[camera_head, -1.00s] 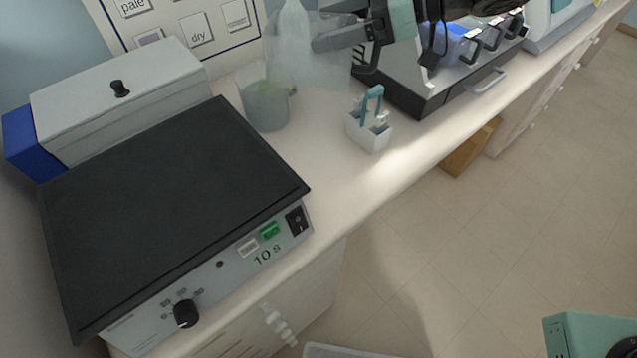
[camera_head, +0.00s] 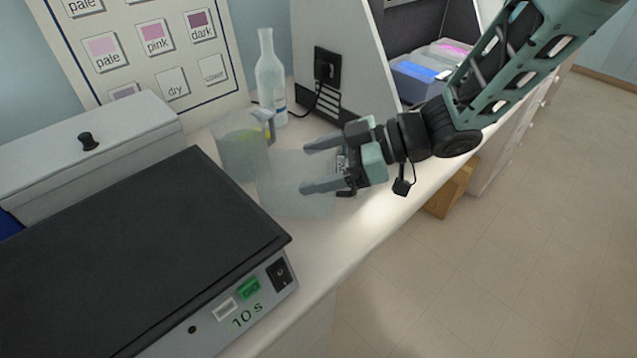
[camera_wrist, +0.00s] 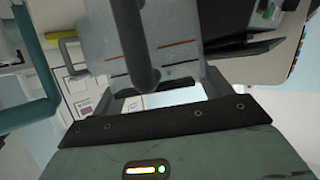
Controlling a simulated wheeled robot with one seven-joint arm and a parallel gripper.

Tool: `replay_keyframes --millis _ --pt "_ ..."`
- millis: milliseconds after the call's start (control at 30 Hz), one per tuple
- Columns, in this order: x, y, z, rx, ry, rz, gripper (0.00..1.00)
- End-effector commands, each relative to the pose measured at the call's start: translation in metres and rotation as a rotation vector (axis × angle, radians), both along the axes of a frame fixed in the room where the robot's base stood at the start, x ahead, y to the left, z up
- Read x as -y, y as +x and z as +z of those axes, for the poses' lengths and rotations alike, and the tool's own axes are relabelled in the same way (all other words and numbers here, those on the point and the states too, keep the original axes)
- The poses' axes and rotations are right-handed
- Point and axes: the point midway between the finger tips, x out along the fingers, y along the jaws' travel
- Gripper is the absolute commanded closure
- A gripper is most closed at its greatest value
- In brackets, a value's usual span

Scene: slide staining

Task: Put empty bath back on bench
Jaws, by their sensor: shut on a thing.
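A clear, pale bath (camera_head: 283,190) is between the fingers of my gripper (camera_head: 304,167), low over the bench or on it; I cannot tell whether it touches. No liquid shows in it. In the wrist view a greyish see-through wall with orange and dark lines (camera_wrist: 175,50), apparently the bath, fills the space by the fingers. The bench (camera_head: 345,225) is white. A small pale object (camera_head: 341,158) shows partly behind my gripper, mostly hidden.
A beaker (camera_head: 238,160) with yellow-green contents stands close left of the bath. A black-topped device (camera_head: 130,250) marked 10 s is at front left. A grey panel (camera_head: 340,40) stands behind. Bare bench lies in front.

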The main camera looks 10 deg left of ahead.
Motion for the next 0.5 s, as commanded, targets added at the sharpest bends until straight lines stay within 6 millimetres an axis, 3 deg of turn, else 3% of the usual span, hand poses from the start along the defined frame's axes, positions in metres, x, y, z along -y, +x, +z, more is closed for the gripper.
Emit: replay_keyframes --millis 333,500 --pt "0.000 0.000 -0.041 -0.003 0.000 -0.001 0.93" --pt "0.000 0.001 -0.047 0.001 0.002 -0.001 0.93"
